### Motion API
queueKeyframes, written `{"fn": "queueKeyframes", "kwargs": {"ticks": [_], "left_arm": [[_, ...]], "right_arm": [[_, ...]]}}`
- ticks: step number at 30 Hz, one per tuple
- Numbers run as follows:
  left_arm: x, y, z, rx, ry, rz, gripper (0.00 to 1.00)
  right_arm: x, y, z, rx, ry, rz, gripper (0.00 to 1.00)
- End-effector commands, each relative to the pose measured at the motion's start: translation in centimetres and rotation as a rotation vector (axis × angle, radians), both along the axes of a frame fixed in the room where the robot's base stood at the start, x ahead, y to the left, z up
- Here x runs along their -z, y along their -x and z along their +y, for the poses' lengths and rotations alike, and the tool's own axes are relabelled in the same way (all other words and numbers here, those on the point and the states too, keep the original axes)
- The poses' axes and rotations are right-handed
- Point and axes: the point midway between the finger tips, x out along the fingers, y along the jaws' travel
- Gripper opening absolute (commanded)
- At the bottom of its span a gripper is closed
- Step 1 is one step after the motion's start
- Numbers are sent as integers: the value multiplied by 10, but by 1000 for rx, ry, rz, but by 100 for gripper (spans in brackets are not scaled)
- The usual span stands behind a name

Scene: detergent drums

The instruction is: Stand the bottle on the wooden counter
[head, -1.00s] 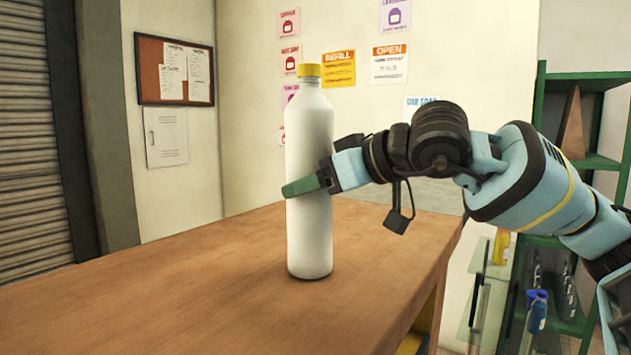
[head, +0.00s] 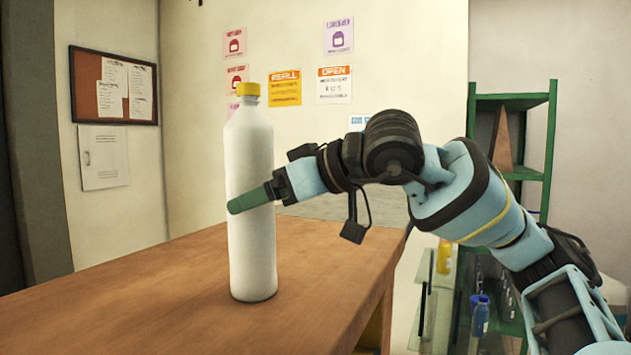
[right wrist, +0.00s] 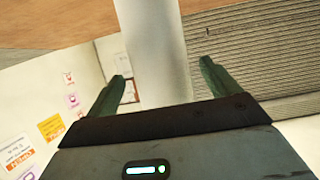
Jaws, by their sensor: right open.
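A tall white bottle (head: 250,160) with a yellow cap stands upright on the wooden counter (head: 150,310). Its base appears to rest on the counter top. My right gripper (head: 236,204) reaches in from the right at the bottle's mid-height, one green finger crossing in front of it. In the right wrist view, the right gripper (right wrist: 162,69) is open, with a finger on either side of the bottle (right wrist: 155,45) and visible gaps beside it. The far finger is hidden behind the bottle in the head view. My left gripper is not in view.
The counter's right edge lies beneath my right arm. Beyond it stand a green shelf (head: 548,150), a yellow bottle (head: 444,257) and a blue bottle (head: 480,318). A notice board (head: 113,88) and posters hang on the walls. The counter left of the bottle is clear.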

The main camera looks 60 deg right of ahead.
Motion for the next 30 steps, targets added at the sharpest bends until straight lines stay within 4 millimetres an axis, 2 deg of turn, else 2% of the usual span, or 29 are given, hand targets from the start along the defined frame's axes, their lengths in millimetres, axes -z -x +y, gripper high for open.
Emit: {"fn": "queueKeyframes", "kwargs": {"ticks": [9,15,21,30], "left_arm": [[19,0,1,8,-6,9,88],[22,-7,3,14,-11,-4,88],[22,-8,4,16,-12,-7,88],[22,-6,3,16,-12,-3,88]], "right_arm": [[-19,48,-4,-1,0,-4,88],[-31,77,-6,-1,2,-2,88],[-36,89,-7,-1,2,0,88],[-37,90,-7,-2,2,1,88]]}}
